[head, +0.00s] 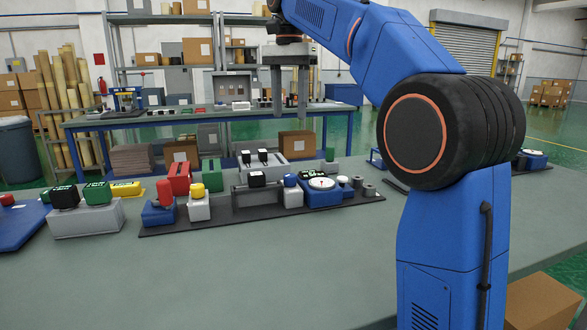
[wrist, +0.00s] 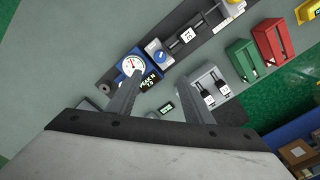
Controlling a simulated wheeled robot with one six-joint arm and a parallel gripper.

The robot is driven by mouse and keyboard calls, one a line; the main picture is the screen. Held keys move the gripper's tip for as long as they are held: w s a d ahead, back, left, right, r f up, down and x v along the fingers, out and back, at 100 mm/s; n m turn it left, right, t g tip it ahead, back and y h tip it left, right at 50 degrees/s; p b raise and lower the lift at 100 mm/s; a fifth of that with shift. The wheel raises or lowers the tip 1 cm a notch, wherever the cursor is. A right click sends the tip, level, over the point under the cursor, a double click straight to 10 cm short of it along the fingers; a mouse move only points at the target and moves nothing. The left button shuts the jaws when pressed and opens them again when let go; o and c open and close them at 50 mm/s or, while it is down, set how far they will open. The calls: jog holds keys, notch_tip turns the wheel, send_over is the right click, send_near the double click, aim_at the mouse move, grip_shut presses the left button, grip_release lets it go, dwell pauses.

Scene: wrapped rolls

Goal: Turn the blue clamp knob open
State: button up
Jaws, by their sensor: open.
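The blue clamp knob (head: 291,180) sits on a light grey block on the dark mat, just left of the blue gauge unit (head: 322,190). In the wrist view a blue knob (wrist: 159,56) shows on its pale block, beside the gauge dial (wrist: 132,66) and beyond my fingertips. My gripper (head: 290,105) is open, pointing down, above and apart from the row of devices. In the wrist view its two fingers (wrist: 163,83) stand well apart with nothing between them.
The dark mat (head: 220,222) also bears a red-knobbed blue box (head: 157,214) and a yellow-topped block (head: 198,206). A grey box with two black switches (head: 263,174) stands behind the knob. The green table (head: 250,270) is clear in front.

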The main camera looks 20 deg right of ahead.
aim_at(290, 175)
notch_tip(290, 175, down, 17)
jog(key=shift+f, duration=0.1)
dwell(0.6)
jog(key=c, duration=1.1)
jog(key=shift+o, duration=0.2)
jog(key=shift+n, duration=0.3)
jog(key=n, duration=1.1)
